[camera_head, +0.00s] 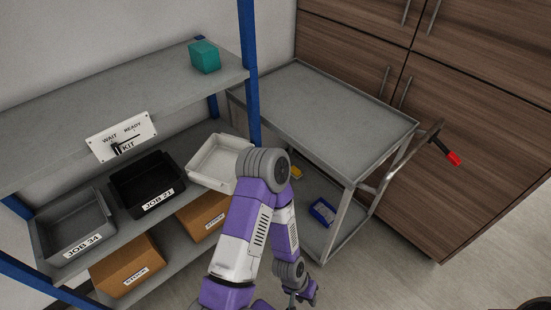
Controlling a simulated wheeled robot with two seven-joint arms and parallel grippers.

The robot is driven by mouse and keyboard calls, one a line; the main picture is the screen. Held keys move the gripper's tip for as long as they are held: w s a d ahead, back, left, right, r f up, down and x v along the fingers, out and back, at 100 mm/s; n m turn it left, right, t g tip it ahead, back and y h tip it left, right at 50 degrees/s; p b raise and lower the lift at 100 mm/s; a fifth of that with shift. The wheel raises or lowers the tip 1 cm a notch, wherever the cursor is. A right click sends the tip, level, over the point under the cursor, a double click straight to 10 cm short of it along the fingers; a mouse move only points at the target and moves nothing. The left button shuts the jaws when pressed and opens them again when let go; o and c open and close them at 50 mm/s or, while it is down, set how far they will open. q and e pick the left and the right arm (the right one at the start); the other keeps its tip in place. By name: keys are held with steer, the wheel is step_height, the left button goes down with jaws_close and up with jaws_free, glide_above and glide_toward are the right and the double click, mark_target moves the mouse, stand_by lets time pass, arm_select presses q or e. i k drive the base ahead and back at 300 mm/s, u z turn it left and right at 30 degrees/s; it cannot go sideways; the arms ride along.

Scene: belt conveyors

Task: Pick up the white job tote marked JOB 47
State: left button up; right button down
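A white open tote (207,163) stands on the middle shelf of the blue-post rack, at the shelf's right end. Its front right part is hidden behind my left arm, and no label on it is visible. My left gripper (301,299) hangs low at the bottom centre, in front of and below the shelf, well apart from the tote. It is small and dark, cut close to the picture's lower edge, and its fingers do not show clearly. My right gripper is not in view.
Cardboard boxes (127,266) sit below. A teal box (204,56) is on top. A grey cart (335,112) stands right of the rack.

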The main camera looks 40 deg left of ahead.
mark_target(212, 166)
steer(key=z, duration=1.05)
steer(key=k, duration=1.3)
steer(key=u, duration=1.3)
steer(key=i, duration=0.2)
steer(key=u, duration=0.15)
